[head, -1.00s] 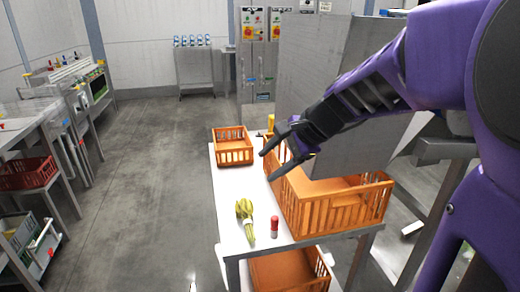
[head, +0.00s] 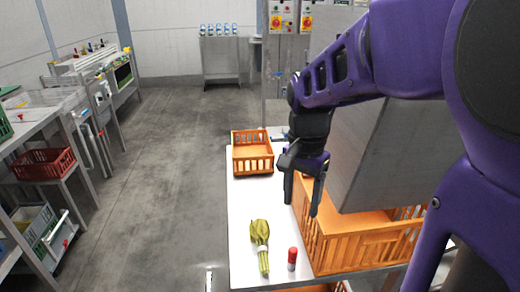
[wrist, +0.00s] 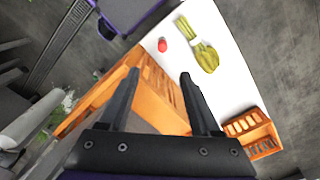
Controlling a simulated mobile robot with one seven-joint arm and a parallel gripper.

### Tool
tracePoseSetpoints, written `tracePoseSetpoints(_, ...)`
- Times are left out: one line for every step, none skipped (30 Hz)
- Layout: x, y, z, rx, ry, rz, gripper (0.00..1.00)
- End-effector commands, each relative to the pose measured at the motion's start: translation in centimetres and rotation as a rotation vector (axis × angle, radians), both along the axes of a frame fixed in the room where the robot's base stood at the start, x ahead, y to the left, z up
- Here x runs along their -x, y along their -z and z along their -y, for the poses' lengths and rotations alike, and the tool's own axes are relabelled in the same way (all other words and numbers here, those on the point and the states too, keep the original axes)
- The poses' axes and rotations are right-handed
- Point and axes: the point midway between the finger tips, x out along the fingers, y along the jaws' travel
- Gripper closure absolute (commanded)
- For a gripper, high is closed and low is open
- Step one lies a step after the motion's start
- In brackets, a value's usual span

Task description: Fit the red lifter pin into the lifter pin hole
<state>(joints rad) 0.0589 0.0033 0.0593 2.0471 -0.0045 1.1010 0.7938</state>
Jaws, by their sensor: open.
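My gripper (head: 302,195) is open and empty, fingers pointing down, above the table and the near-left side of the large orange crate. In the wrist view the fingers of my gripper (wrist: 160,75) are spread apart. I cannot make out the lifter pin hole in either view.
A bunch of greens (head: 261,245) lies just left of the pin. The large orange crate (head: 365,250) stands to the right, under a grey metal housing (head: 385,150). A small orange crate (head: 252,168) is at the table's far end. The white table (head: 250,205) is clear between.

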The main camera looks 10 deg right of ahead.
Motion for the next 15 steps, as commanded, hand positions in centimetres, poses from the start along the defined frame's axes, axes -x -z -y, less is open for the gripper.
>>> tracePoseSetpoints(-0.3, -0.3, -0.1, -0.002, -0.004, 0.006, 0.36)
tracePoseSetpoints(-0.4, -0.3, -0.1, -0.002, -0.005, 0.008, 0.36)
tracePoseSetpoints(-0.4, -0.1, -0.1, -0.003, -0.007, 0.008, 0.36)
tracePoseSetpoints(-0.4, 0.2, -0.1, -0.003, -0.007, 0.008, 0.36)
tracePoseSetpoints(-0.4, 0.5, -0.1, -0.003, -0.007, 0.008, 0.36)
tracePoseSetpoints(-0.4, 1.1, -0.1, -0.003, -0.007, 0.007, 0.36)
tracePoseSetpoints(-0.4, 1.5, -0.1, -0.003, -0.007, 0.007, 0.36)
tracePoseSetpoints(-0.3, 2.1, -0.1, -0.004, -0.007, 0.006, 0.36)
tracePoseSetpoints(-0.3, 2.8, -0.1, -0.004, -0.006, 0.005, 0.36)
tracePoseSetpoints(-0.3, 3.4, -0.1, -0.004, -0.006, 0.005, 0.36)
tracePoseSetpoints(-0.3, 4.0, -0.1, -0.004, -0.006, 0.005, 0.36)
tracePoseSetpoints(-0.3, 4.9, -0.1, -0.004, -0.006, 0.005, 0.36)
tracePoseSetpoints(-0.3, 5.5, -0.1, -0.004, -0.006, 0.005, 0.36)
tracePoseSetpoints(-0.3, 6.1, -0.1, -0.004, -0.006, 0.005, 0.36)
tracePoseSetpoints(-0.3, 6.9, -0.1, -0.004, -0.006, 0.004, 0.36)
